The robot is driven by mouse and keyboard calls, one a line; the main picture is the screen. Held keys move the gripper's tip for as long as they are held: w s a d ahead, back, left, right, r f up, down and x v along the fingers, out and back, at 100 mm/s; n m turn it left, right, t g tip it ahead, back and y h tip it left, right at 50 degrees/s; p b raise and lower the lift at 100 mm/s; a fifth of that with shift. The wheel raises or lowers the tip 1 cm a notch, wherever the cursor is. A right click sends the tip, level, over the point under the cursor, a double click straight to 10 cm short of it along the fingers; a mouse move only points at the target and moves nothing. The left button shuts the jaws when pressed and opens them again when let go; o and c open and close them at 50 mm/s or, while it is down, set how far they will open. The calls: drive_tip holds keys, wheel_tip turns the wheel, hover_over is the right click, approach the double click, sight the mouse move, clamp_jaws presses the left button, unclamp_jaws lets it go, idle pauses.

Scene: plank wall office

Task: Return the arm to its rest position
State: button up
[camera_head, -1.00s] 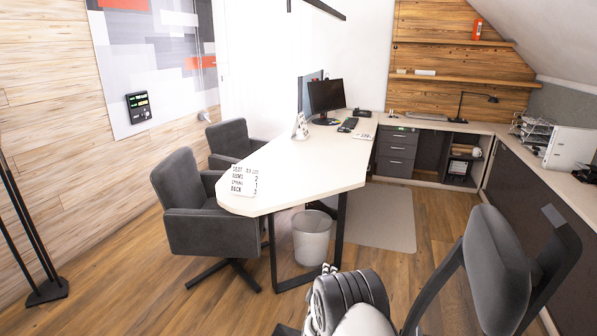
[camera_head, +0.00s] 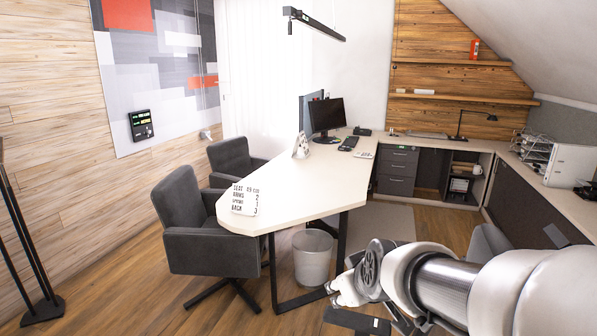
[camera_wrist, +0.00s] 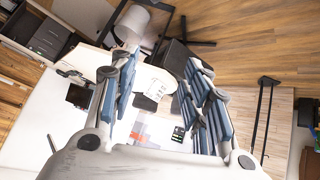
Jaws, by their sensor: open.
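My gripper (camera_wrist: 163,60) shows in the wrist view with its blue-grey fingers spread apart and nothing between them. In the head view my arm reaches in from the lower right, and my gripper (camera_head: 345,288) is at its left end, in front of the white desk's near end. Behind it are the floor and a waste bin (camera_head: 312,256). Its fingers are hard to make out there. No object is held.
A long counter (camera_head: 528,178) runs along the right. Open floor (camera_head: 120,285) lies at lower left.

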drive_tip(key=s+d+m+g, duration=0.2)
drive_tip(key=s, duration=1.1)
drive_tip(key=s+d+f+m+g+h, duration=0.1)
drive_tip(key=s+d+m+g, duration=0.1)
drive_tip(key=s, duration=1.2)
drive_tip(key=shift+f+m, duration=0.15)
drive_tip(key=shift+m, duration=0.15)
drive_tip(key=shift+c, duration=0.2)
drive_tip(key=shift+a, duration=0.1)
drive_tip(key=shift+c, duration=1)
drive_tip(key=shift+a, duration=0.15)
